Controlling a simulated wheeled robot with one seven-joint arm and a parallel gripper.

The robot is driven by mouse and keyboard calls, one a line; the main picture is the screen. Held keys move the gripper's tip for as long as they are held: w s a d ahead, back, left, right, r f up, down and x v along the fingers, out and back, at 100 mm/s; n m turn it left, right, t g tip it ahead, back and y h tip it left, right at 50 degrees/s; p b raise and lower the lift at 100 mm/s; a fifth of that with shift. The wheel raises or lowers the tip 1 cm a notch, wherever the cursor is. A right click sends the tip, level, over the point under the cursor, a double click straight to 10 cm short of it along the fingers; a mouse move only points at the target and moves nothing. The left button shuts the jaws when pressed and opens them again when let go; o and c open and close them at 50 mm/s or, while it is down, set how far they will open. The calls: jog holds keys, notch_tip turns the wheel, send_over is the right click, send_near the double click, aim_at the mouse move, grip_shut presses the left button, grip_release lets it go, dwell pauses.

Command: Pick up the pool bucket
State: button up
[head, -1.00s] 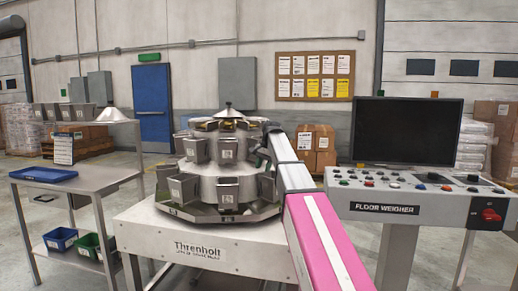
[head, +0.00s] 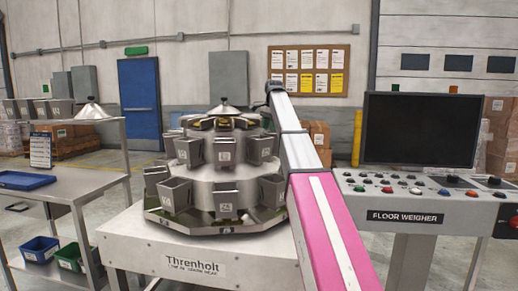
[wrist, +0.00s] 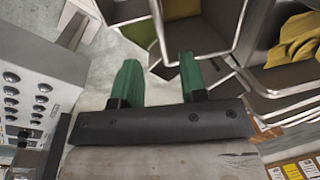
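The Threnholt weigher (head: 190,252) carries rings of grey metal buckets with small labels. One upper-ring bucket (head: 226,152) faces me, and a lower-ring bucket (head: 225,202) hangs below it. I cannot tell which one is the pool bucket. In the wrist view, my gripper (wrist: 159,68) has two green fingers apart with nothing between them. Open-topped buckets lie ahead of the fingers; one (wrist: 197,28) is close, and another (wrist: 275,85) at right has yellow contents above it. My gripper is not clearly visible in the head view.
A control console (head: 390,213) with a dark screen (head: 418,130) stands close on the right of my arm. A metal bench (head: 95,185) on the left holds a blue tray (head: 22,181), with blue and green bins on its lower shelf. Grey floor shows between bench and weigher.

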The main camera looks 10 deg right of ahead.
send_over(266, 152)
jog(key=d, duration=0.1)
notch_tip(266, 152, down, 4)
jog(key=shift+s+a+f, duration=0.1)
jog(key=shift+a+f, duration=0.1)
jog(key=shift+f, duration=0.7)
jog(key=shift+w+a+f, duration=0.1)
jog(key=shift+a+f, duration=0.1)
jog(key=shift+f, duration=0.65)
jog(key=shift+s+a+f, duration=0.1)
jog(key=shift+a+f, duration=0.1)
jog(key=shift+f, duration=0.7)
jog(key=shift+f, duration=0.25)
grip_shut()
